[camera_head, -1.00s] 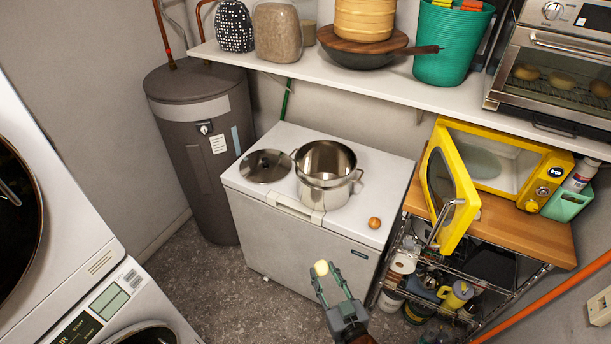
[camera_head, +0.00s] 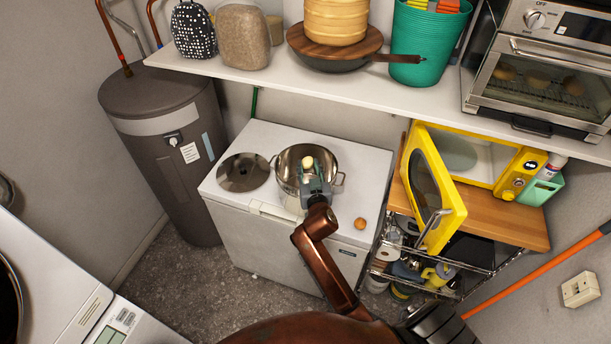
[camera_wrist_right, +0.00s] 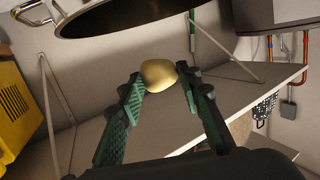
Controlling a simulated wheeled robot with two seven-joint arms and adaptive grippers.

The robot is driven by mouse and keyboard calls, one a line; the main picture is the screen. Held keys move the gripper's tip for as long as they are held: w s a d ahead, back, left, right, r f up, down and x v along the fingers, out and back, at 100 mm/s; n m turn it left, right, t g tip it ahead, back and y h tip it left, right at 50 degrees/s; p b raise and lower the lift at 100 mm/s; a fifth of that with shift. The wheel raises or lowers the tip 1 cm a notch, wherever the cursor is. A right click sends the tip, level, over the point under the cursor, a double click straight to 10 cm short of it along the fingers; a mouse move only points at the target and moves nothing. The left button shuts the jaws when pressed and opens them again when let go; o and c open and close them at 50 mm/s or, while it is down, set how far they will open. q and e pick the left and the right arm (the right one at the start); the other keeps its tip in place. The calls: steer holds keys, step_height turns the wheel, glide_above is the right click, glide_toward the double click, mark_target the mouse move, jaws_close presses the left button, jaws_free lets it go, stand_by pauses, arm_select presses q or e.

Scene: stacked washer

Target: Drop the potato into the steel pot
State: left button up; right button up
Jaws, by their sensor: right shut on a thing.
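The pale yellow potato (camera_head: 307,162) is held between the fingertips of my right gripper (camera_head: 309,170). In the right wrist view the potato (camera_wrist_right: 158,75) sits between the two green finger pads of this gripper (camera_wrist_right: 163,80). In the head view the gripper and potato overlap the open mouth of the steel pot (camera_head: 333,161), which stands upright on the white chest freezer. The gripper hides part of the pot's near side. The pot's rim (camera_wrist_right: 100,24) also shows at the top of the right wrist view. My left gripper is not in view.
The pot's lid (camera_head: 243,172) lies left of the pot on the freezer (camera_head: 370,190). A small brown onion-like item (camera_head: 360,224) lies near its front right. A white shelf (camera_head: 300,87) runs behind, above the freezer. The yellow microwave door (camera_head: 436,200) stands open to the right.

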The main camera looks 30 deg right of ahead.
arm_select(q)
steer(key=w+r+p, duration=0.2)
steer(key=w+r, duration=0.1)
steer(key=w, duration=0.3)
arm_select(e)
steer(key=w+d+r+m+h, duration=0.1)
steer(key=w+d+r, duration=0.3)
steer(key=w, duration=0.1)
steer(key=shift+g, duration=0.3)
step_height(320, 180, down, 6)
steer(key=b, duration=0.5)
steer(key=o, duration=1.2)
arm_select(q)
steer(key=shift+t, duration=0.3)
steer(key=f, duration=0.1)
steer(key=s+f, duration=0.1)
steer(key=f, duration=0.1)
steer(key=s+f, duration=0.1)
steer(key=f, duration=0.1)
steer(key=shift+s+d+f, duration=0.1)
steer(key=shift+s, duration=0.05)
arm_select(e)
steer(key=shift+o, duration=0.2)
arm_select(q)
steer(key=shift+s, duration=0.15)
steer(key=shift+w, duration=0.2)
arm_select(e)
steer(key=v, duration=1.2)
